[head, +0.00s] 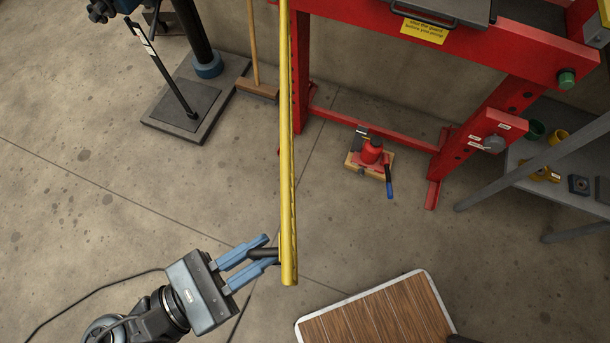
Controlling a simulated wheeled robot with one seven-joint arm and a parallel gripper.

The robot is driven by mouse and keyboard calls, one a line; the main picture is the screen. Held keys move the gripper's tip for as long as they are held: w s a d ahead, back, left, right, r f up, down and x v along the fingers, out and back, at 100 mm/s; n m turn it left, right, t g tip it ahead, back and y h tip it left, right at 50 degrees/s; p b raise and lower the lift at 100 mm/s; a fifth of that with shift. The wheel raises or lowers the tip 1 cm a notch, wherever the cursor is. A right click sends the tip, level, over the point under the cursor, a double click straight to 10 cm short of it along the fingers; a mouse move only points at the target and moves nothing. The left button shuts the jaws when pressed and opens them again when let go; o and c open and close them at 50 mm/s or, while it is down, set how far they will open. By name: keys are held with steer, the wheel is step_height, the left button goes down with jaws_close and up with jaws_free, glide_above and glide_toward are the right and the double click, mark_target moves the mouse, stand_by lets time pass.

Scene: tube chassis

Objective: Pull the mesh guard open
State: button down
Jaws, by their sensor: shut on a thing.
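The mesh guard (287,150) appears edge-on as a long, narrow yellow frame. It runs from the top of the head view down to the lower middle, standing out from the red press frame (365,122). Its mesh face is hardly visible from this angle. A black handle (268,254) is on the left side of its near end. My gripper (263,253), with blue fingers, is shut on this handle from the lower left. The fingertips hide part of the handle. The guard's far end is cut off by the picture's top edge.
A red bottle jack (371,152) sits on the floor beneath the press. A wood-topped surface (378,318) is at the lower right, close to the guard's near end. A grey shelf (560,185) stands right. A broom (257,88) and drill stand base (182,105) are left. The left floor is mostly clear.

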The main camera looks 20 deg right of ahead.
steer(key=w+a+m+g+b, duration=0.1)
steer(key=w+a+g+b, duration=0.1)
steer(key=w+a+b, duration=0.3)
steer(key=a+b, duration=0.1)
steer(key=a, duration=0.3)
steer(key=shift+w+r+m+g+h, duration=0.15)
steer(key=shift+r+m+g+h, duration=0.05)
steer(key=shift+m+g+h, duration=0.1)
steer(key=shift+a, duration=0.1)
steer(key=c, duration=1.4)
jaws_free()
steer(key=shift+o, duration=0.6)
steer(key=shift+f, duration=0.15)
